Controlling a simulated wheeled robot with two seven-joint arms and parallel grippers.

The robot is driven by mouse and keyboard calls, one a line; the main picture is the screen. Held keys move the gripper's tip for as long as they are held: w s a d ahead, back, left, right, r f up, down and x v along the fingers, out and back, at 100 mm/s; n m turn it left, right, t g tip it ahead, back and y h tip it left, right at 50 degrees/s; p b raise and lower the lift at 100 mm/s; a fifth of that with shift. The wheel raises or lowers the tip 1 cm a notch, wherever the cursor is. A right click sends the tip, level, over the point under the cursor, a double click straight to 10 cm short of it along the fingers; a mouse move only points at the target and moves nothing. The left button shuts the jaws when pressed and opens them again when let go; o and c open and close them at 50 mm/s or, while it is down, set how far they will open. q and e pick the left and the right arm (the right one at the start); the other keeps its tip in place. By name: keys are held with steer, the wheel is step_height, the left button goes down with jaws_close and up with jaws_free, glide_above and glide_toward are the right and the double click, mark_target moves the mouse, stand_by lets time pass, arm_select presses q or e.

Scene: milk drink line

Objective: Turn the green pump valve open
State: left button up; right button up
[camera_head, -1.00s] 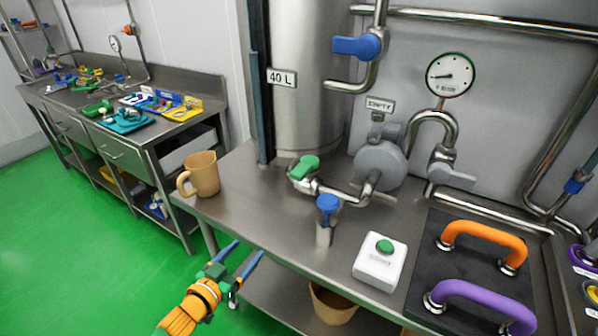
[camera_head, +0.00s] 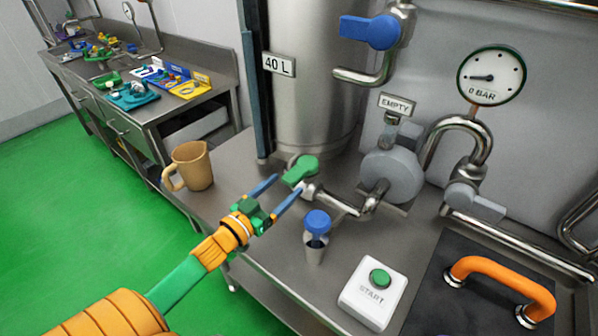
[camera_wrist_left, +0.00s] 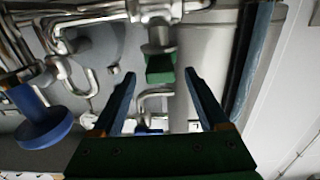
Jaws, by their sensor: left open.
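The green pump valve (camera_head: 301,171) is a green handle on the steel pipe at the foot of the 40 L tank. My left gripper (camera_head: 287,187) is open, with its two blue fingers pointing at the green handle. In the head view the fingertips are close to the handle; I cannot tell whether they touch it. In the left wrist view the green handle (camera_wrist_left: 160,68) shows between and beyond the open fingers (camera_wrist_left: 160,75), with nothing held. My right gripper is not in view.
A tan jug (camera_head: 191,166) stands left of the arm. A blue-topped valve (camera_head: 317,222) rises right of the gripper. A white START box (camera_head: 373,293) sits at the table's front. The grey pump (camera_head: 392,176) and gauge (camera_head: 491,76), reading near 0 BAR, are behind.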

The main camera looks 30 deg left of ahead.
mark_target(301, 171)
arm_select(q)
steer(key=shift+w+r, duration=0.2)
steer(key=shift+w, duration=0.4)
steer(key=w, duration=0.3)
steer(key=shift+w+d+f, duration=0.2)
steer(key=shift+w+f, duration=0.05)
steer(key=shift+s+r, duration=0.1)
steer(key=shift+s, duration=0.05)
steer(key=shift+c, duration=0.8)
jaws_close()
